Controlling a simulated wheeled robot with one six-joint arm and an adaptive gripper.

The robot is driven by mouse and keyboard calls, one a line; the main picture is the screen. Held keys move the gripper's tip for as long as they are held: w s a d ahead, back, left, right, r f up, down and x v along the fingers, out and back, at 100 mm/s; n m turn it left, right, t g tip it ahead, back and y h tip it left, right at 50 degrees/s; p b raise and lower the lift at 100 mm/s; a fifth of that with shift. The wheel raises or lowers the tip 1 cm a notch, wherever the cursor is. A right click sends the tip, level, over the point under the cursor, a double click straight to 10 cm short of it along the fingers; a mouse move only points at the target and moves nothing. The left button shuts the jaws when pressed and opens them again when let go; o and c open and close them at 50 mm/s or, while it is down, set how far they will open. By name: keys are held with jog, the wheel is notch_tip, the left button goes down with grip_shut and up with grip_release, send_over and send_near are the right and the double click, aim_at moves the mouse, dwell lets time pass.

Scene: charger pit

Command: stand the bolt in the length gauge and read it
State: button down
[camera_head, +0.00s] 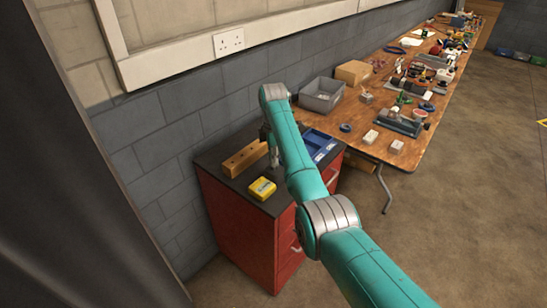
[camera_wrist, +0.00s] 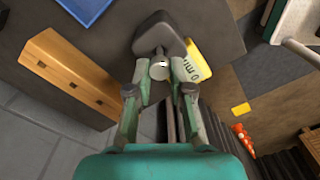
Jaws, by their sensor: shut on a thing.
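The yellow gauge (camera_head: 262,188) with a pale display sits on the dark cabinet top. In the wrist view the gauge (camera_wrist: 194,60) shows just right of the gripper, partly covered, with "0 mm" readable. In the head view my gripper (camera_head: 269,145) is mostly hidden behind my arm, above the cabinet behind the gauge.
A wooden block with holes (camera_head: 245,158) lies along the wall side of the cabinet top (camera_head: 222,168), left of my gripper. A blue tray (camera_head: 319,143) is at the right. A long workbench (camera_head: 385,85) with a grey bin (camera_head: 322,96) and several tools adjoins the cabinet.

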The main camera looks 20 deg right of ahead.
jog(key=shift+f, duration=1.3)
jog(key=c, duration=1)
grip_release()
jog(key=shift+o, duration=0.2)
notch_tip(320, 180, up, 12)
